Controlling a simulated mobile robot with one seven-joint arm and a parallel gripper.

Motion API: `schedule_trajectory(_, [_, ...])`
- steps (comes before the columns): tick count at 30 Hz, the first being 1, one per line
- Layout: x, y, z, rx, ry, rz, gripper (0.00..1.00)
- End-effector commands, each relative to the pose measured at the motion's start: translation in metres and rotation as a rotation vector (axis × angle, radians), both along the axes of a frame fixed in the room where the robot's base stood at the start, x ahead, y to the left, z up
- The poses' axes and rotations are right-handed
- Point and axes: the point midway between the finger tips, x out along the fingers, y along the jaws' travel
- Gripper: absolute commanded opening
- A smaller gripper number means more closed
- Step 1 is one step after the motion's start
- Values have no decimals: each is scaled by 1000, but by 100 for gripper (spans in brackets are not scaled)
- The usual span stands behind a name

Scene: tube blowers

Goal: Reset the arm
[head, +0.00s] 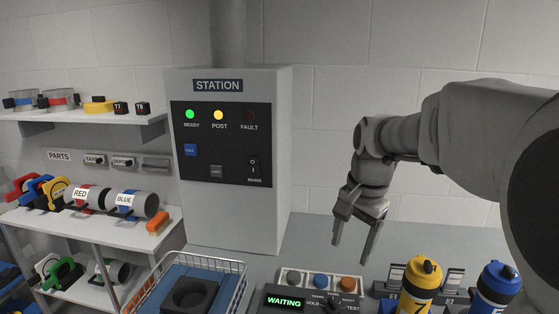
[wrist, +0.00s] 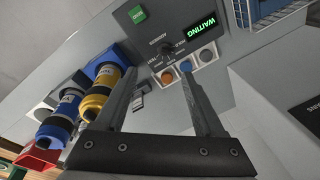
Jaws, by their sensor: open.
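My gripper (head: 352,238) hangs at the end of my arm in the head view, pointing down above the bench behind the button panel. Its two fingers are apart and nothing is between them. In the wrist view my gripper (wrist: 158,88) also shows spread, empty fingers. Beyond them lies the control panel (wrist: 160,30) with a dial, a lit WAITING display and round buttons. A yellow bottle (head: 418,283) and a blue bottle (head: 494,288) stand at the lower right of the head view, apart from my gripper.
A grey station cabinet (head: 235,215) stands left of my gripper, its green and yellow lamps lit. A wire basket (head: 238,290) holds a dark part at the front. Shelves (head: 100,228) with coloured parts stand at the left. The bench behind the panel is clear.

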Motion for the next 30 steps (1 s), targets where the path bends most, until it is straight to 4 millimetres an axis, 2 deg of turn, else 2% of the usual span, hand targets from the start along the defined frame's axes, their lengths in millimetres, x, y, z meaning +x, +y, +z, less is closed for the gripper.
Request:
schedule_trajectory(3, [-30,1,14,-12,-56,108,71])
schedule_trajectory(9, [-77,4,26,-53,-144,290,71])
schedule_trajectory(18, [-146,7,24,-166,-267,556,71])
schedule_trajectory(24, [-179,8,13,-253,-322,700,71])
schedule_trajectory(30, [-193,8,6,-299,-344,766,71])
